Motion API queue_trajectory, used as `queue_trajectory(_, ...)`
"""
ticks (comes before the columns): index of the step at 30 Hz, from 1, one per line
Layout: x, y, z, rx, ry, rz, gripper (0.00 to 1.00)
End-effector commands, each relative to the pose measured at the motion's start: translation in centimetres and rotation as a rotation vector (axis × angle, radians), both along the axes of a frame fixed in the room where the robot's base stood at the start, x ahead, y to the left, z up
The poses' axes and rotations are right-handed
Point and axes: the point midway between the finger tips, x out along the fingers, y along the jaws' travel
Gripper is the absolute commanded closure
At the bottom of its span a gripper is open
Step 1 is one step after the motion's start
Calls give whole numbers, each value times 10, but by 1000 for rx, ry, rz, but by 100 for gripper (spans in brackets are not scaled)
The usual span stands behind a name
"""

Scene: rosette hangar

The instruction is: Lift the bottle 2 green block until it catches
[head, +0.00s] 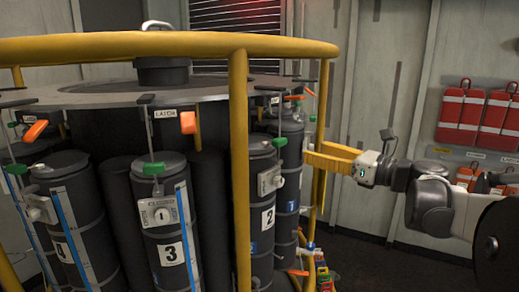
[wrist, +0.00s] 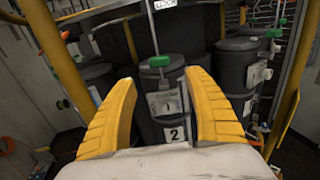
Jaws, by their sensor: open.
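Bottle 2 (head: 262,225) is a dark cylinder with a white "2" label, behind the yellow rail's post in the head view. Its green block (head: 279,142) sits at its top on a thin vertical rod. In the wrist view, bottle 2 (wrist: 176,70) stands ahead between my fingers, with the green block (wrist: 158,61) at its top, near the middle of the gap. My gripper (head: 318,158) has two yellow fingers, spread apart and empty. It is right of the bottle at about the block's height. In the wrist view, my gripper (wrist: 160,80) appears short of the block.
A yellow guard rail (head: 150,44) with upright posts rings the rack. Bottle 3 (head: 162,225) and bottle 4 (head: 62,205) stand to the left, with their own green blocks. An orange latch handle (head: 187,122) hangs under the plate. Red packs (head: 462,110) hang on the right wall.

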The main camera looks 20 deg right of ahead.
Motion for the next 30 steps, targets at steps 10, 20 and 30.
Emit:
queue_trajectory(10,27,12,0,-2,0,2,39)
queue_trajectory(20,51,23,0,-2,0,2,39)
queue_trajectory(30,76,33,0,-2,0,1,39)
